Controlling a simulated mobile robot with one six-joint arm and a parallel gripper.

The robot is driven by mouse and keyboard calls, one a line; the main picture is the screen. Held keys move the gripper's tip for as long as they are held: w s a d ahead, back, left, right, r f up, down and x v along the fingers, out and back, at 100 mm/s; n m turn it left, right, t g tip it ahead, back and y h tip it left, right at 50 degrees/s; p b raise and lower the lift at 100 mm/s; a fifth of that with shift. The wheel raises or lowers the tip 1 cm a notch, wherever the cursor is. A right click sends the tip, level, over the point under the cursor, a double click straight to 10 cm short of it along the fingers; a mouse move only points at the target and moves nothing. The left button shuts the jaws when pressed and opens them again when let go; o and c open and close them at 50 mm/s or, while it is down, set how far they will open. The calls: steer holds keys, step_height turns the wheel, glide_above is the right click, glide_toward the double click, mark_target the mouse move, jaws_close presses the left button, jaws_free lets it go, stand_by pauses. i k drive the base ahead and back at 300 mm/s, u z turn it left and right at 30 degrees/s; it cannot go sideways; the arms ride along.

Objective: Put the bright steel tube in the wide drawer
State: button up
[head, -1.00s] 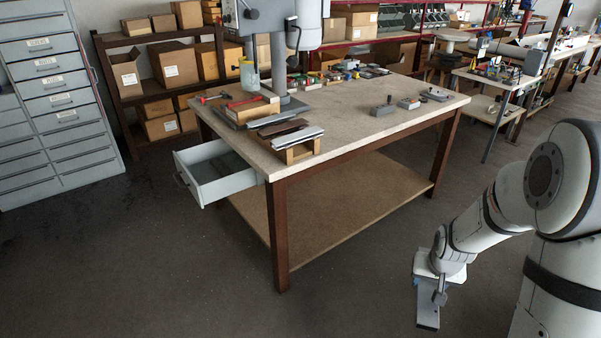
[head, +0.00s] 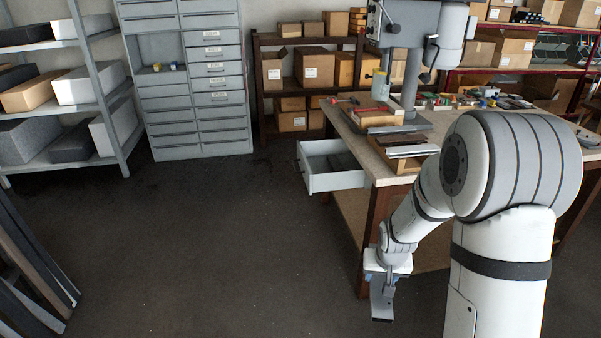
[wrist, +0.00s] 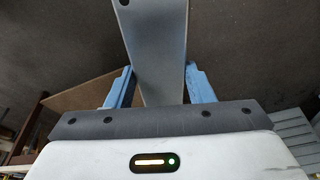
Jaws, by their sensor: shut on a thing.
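My gripper (head: 385,270) is shut on a flat-sided grey metal profile (head: 382,304), which hangs down over the floor in front of the bench. In the wrist view the profile (wrist: 157,50) lies between the two blue fingers (wrist: 160,88), with dark holes at its corners. I cannot tell for sure that it is the bright steel tube. An open grey drawer (head: 337,183) sticks out from the left end of the workbench, left of and beyond my gripper. Something dark grey lies in it. A grey cabinet (head: 193,95) with shut drawers stands further back.
The workbench (head: 363,150) carries a drill press (head: 412,50) and several profiles on a wooden block (head: 408,164). My arm hides part of the bench. Shelves (head: 67,100) stand at left, leaning boards (head: 30,270) at lower left. The floor between is clear.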

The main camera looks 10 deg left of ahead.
mark_target(318, 172)
steer(key=u, duration=0.1)
steer(key=i, duration=1)
steer(key=z, duration=0.15)
steer(key=k, duration=0.9)
steer(key=u, duration=0.2)
steer(key=i, duration=0.9)
steer(key=z, duration=0.05)
